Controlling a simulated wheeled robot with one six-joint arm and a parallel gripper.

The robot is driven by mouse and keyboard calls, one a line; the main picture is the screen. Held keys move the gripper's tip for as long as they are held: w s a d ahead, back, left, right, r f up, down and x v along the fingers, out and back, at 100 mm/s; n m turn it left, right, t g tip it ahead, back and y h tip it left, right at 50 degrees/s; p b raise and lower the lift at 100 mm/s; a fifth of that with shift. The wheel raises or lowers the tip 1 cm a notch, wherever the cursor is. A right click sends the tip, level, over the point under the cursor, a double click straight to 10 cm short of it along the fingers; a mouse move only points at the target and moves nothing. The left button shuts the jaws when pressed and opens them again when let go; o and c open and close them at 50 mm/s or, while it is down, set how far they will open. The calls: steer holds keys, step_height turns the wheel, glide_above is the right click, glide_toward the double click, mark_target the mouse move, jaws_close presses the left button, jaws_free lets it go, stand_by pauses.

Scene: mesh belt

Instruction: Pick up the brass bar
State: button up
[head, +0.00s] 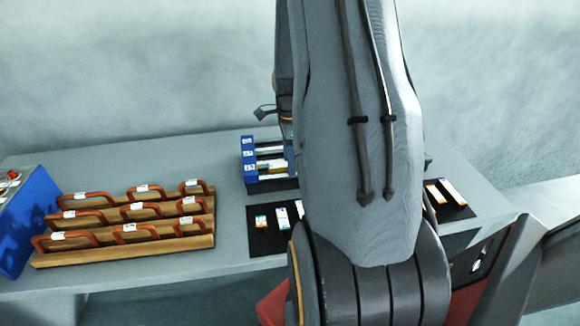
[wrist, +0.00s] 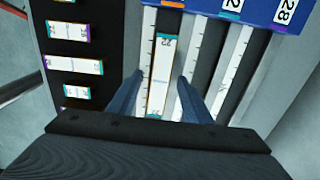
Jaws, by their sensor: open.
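The bar with brass-coloured sides (wrist: 160,72) lies in a slot of the blue-ended rack in the wrist view. It has a white label with a number on top and a teal end. My gripper (wrist: 160,77) is open, one dark blue finger on each side of this bar. I cannot tell whether the fingers touch it. In the head view a brass-coloured edge (head: 278,168) shows in the rack, beside my arm. My arm hides the gripper and the rack's right part there.
A stepped wooden stand (head: 120,250) with several orange handles is at left, beside a blue box (head: 38,215). The back left of the table is clear.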

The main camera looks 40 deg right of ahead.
jaws_close()
steer(key=shift+r, duration=0.15)
